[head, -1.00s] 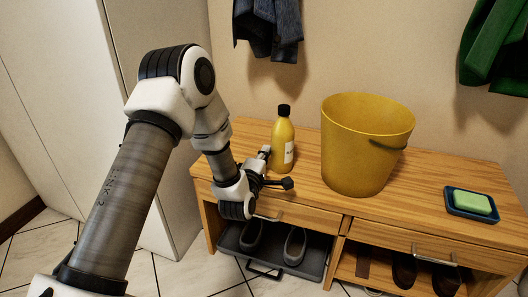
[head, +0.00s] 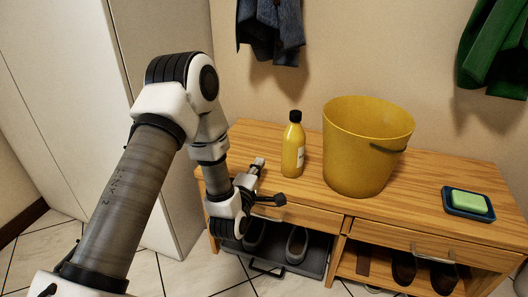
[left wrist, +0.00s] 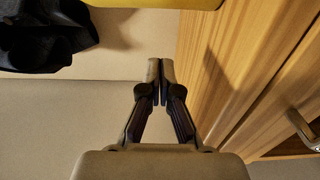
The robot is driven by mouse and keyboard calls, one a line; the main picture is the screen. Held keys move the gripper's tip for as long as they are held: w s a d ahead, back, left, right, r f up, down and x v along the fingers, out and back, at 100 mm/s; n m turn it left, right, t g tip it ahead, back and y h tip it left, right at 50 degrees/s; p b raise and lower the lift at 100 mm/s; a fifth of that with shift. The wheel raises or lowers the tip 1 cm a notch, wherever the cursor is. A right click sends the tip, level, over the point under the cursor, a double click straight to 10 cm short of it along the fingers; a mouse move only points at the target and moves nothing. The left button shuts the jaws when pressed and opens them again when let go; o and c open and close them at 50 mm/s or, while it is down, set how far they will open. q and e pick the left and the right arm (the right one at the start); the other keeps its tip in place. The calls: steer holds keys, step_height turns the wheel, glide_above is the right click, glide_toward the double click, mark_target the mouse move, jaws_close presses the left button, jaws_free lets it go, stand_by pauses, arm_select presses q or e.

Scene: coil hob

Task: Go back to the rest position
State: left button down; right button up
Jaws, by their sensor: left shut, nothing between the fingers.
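My left gripper (head: 257,166) is shut and empty at the front left of the wooden bench, close to its front edge. The left wrist view shows the two fingertips (left wrist: 160,70) together with nothing between them. In the head view, a yellow bottle (head: 292,150) with a black cap stands upright on the bench, right of the gripper and apart from it. A yellow bucket (head: 365,150) stands right of the bottle. My right gripper is not in view.
A green soap bar (head: 468,201) lies in a blue dish (head: 455,209) on the bench's right. Shoes (head: 297,243) rest below the bench. A dark blue garment (head: 270,35) and a green one (head: 495,55) hang above. A white cabinet (head: 90,90) stands left.

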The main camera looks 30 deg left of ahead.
arm_select(q)
steer(key=s+d+f+m+g+h+p, duration=0.2)
steer(key=s+d+f+m+g, duration=0.25)
steer(key=s+f, duration=0.4)
steer(key=s+d+f+m+g+h+p, duration=0.25)
steer(key=s+d+f+g, duration=0.2)
steer(key=s+f, duration=0.35)
steer(key=s+d+f+m+g, duration=0.1)
steer(key=s+f+m+g, duration=0.3)
steer(key=s+m, duration=0.4)
steer(key=s+d+f+m+g, duration=0.25)
steer(key=s+m+g, duration=0.3)
steer(key=s, duration=0.35)
step_height(320, 180, up, 37)
steer(key=t+p, duration=0.1)
steer(key=p, duration=3.6)
steer(key=shift+w+a, duration=0.2)
steer(key=shift+a, duration=0.25)
steer(key=shift+r, duration=0.15)
